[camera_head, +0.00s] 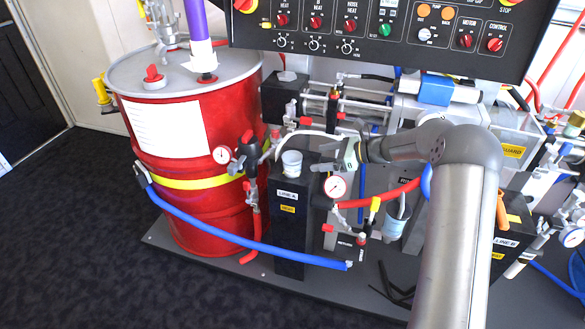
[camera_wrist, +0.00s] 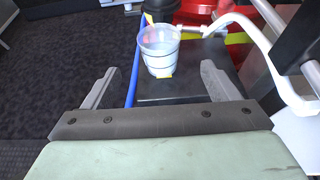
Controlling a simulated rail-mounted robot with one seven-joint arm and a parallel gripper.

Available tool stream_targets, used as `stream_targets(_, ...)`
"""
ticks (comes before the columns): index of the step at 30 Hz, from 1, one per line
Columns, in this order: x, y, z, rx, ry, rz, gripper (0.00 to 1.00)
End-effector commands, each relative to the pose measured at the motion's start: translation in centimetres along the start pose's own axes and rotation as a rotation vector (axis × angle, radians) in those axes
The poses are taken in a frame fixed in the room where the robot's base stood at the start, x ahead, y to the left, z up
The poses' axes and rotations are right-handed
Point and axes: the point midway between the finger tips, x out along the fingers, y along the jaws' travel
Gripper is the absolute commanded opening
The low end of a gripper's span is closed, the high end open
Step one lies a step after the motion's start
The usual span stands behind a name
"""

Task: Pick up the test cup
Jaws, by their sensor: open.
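The test cup (camera_head: 291,163) is a small, translucent whitish cup. It stands upright on top of the black box labelled LINE A (camera_head: 289,215), in the middle of the head view. In the wrist view the cup (camera_wrist: 159,50) is ahead of my gripper, between the lines of the two fingers and beyond their tips. My gripper (camera_head: 338,155) is just to the right of the cup in the head view, pointing toward it. In the wrist view my gripper (camera_wrist: 160,80) is open and empty, with its fingers wide apart. The fingers do not touch the cup.
A white curved hose (camera_head: 292,134) arches close behind the cup and also runs along the right of the wrist view (camera_wrist: 262,55). A pressure gauge (camera_head: 335,187) stands below my gripper. A red drum (camera_head: 185,150) is at left. A blue hose (camera_head: 230,236) crosses in front of the box.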

Motion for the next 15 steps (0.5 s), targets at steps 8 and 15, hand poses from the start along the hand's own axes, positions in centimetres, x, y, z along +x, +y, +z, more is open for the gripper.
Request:
stream_targets(8, 4.9, 0.1, 0.0, -0.002, 0.001, 0.002, 0.81)
stream_targets(15, 6.1, 0.1, 0.0, -0.003, 0.0, 0.002, 0.81)
